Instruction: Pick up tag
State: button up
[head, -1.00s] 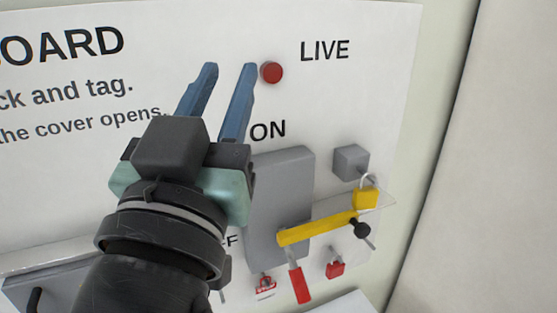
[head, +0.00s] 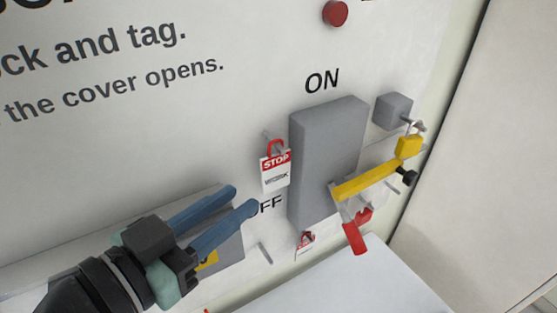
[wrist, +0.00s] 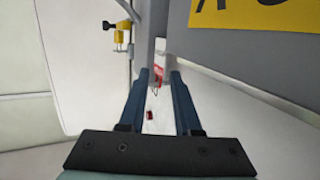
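A red-and-white STOP tag (head: 275,172) hangs from a peg on the white board, just left of the grey switch box. A second, partly hidden red-and-white tag (head: 306,243) is lower, below the box. My gripper (head: 245,199) is open and empty at the lower left, its blue fingers pointing up and right. It is left of and below the hanging tag, apart from it. In the wrist view, a small red thing (wrist: 158,77) shows between the fingertips (wrist: 156,78); I cannot tell which tag it is.
The grey switch box (head: 326,160) carries a yellow lever (head: 365,182) with a yellow padlock (head: 409,146). A red handle (head: 355,238) and red padlock (head: 364,215) are below it. A grey panel with a yellow patch (head: 207,260) lies behind my gripper. A white surface (head: 345,285) juts out below.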

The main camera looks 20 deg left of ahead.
aim_at(271, 174)
jog(key=shift+w+f, duration=0.15)
jog(key=shift+w, duration=0.7)
jog(key=p+x, duration=0.2)
jog(key=x, duration=0.1)
jog(key=p+x, duration=0.1)
jog(key=shift+w+d+r, duration=0.25)
jog(key=shift+w, duration=0.15)
jog(key=shift+w+f, duration=0.2)
jog(key=shift+w, duration=0.1)
jog(key=shift+c, duration=0.4)
grip_shut()
